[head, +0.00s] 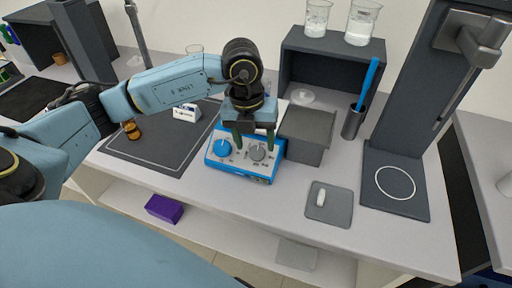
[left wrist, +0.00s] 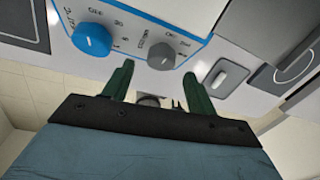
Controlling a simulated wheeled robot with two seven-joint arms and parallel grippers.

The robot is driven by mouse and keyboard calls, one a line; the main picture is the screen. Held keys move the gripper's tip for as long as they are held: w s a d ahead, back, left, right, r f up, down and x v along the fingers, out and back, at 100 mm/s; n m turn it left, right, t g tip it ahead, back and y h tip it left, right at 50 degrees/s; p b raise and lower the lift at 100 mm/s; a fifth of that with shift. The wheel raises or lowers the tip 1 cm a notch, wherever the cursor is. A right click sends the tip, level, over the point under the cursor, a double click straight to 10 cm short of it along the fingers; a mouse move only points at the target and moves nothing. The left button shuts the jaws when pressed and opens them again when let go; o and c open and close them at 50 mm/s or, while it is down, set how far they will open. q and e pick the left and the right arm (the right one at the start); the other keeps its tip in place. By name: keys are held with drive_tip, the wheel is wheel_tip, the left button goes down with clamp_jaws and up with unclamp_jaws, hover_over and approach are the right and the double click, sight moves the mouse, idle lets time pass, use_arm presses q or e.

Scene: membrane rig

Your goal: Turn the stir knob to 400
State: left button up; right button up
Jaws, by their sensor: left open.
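A blue and white stirrer unit (head: 240,172) stands on the bench with two knobs on its sloped face. The blue knob (head: 222,148) is on the left and the grey knob (head: 257,152) is on the right. I cannot read their labels well enough to tell which is the stir knob or its setting. My left gripper (head: 254,140) is open above the unit, its green fingers on either side of the grey knob in the picture. In the left wrist view the grey knob (left wrist: 161,56) lies beyond the gap between the fingertips (left wrist: 158,82), seemingly untouched. My right gripper is out of view.
A dark grey box (head: 305,150) stands close to the right of the unit. A dark mat (head: 160,150) with a brown bottle (head: 131,130) lies to the left. A small grey mat (head: 329,213) bears a white stir bar (head: 321,198). A shelf behind holds beakers (head: 362,22).

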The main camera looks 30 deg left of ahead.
sight(257, 152)
use_arm(q)
drive_tip(key=shift+d+f, duration=0.15)
drive_tip(key=shift+f, duration=1.35)
drive_tip(key=shift+w, duration=0.1)
drive_tip(key=c, duration=1)
